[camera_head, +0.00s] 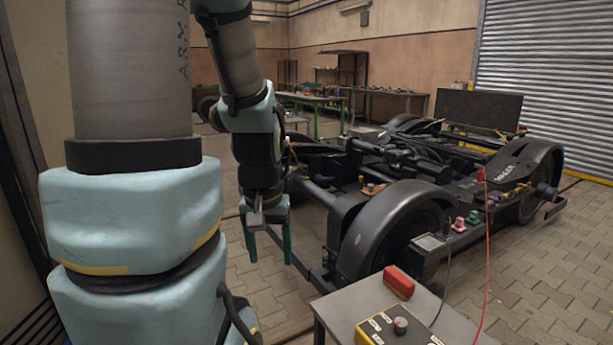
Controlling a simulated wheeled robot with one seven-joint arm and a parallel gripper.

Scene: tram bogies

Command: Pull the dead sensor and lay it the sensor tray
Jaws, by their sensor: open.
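My gripper (268,258) hangs pointing down from my arm. Its two teal fingers are apart with nothing between them. It is in front of the black bogie (405,215), left of its near wheel cover. I cannot tell which part of the bogie is the dead sensor. Small pink (459,225) and green (473,217) fittings sit along its near right side, beside a grey rectangular plate (429,242). No tray can be made out for certain.
A grey table (345,301) at the front holds a red block (398,282) and a yellow control box (395,328) with a knob. A red cable (487,260) hangs down nearby. Workbenches (310,99) stand at the back. Paved floor (530,285) is clear at right.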

